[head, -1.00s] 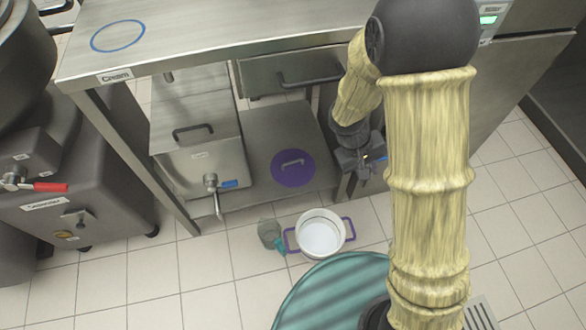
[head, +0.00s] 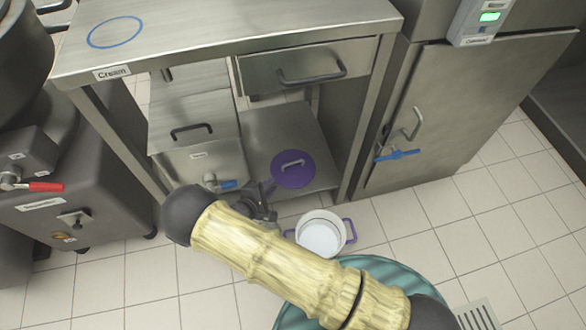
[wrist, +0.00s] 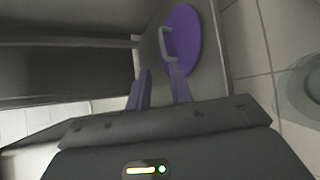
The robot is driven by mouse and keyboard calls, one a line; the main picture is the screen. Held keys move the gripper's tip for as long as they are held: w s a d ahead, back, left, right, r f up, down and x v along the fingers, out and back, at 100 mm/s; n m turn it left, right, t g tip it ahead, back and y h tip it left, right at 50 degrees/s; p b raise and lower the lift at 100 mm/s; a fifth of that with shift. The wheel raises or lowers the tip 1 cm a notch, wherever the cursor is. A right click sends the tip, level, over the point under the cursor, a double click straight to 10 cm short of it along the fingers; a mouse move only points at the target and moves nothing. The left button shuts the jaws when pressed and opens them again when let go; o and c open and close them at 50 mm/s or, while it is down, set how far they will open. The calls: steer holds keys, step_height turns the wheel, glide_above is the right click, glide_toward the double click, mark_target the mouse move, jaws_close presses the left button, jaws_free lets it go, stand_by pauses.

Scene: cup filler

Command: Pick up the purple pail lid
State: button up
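The purple pail lid (head: 294,176) lies flat on the low metal shelf under the counter, with its grey bar handle (head: 292,163) on top. In the wrist view the lid (wrist: 187,36) is beyond the fingertips, up and to the right, and its handle (wrist: 165,45) shows at its left side. My gripper (head: 270,188) is just left of the lid in the head view, partly hidden by my arm. In the wrist view my gripper (wrist: 159,84) has its two purple fingers apart with nothing between them. The handle is not between the fingers.
A white pail (head: 320,238) with purple handles stands on the floor before the shelf. A metal dispenser (head: 200,160) with a blue-handled tap is left of the lid. A drawer (head: 305,68) hangs above the shelf. A fridge door (head: 440,115) is at right.

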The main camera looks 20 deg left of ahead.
steer(key=shift+a+f, duration=0.1)
steer(key=shift+a, duration=0.1)
steer(key=b, duration=0.6)
glide_toward(294, 169)
steer(key=w, duration=0.1)
steer(key=w+r, duration=0.2)
steer(key=shift+w+d+r, duration=0.1)
steer(key=shift+w+d, duration=0.15)
steer(key=shift+d, duration=0.1)
steer(key=shift+w, duration=0.4)
steer(key=shift+d+b, duration=0.1)
steer(key=shift+b, duration=0.2)
steer(key=shift+w+d+f+b, duration=0.1)
steer(key=shift+w+f+b, duration=0.2)
steer(key=shift+b, duration=0.15)
steer(key=b+x, duration=0.3)
steer(key=shift+w+d+f, duration=0.15)
steer(key=shift+w+f, duration=0.1)
steer(key=shift+w+d, duration=0.1)
steer(key=shift+w, duration=0.3)
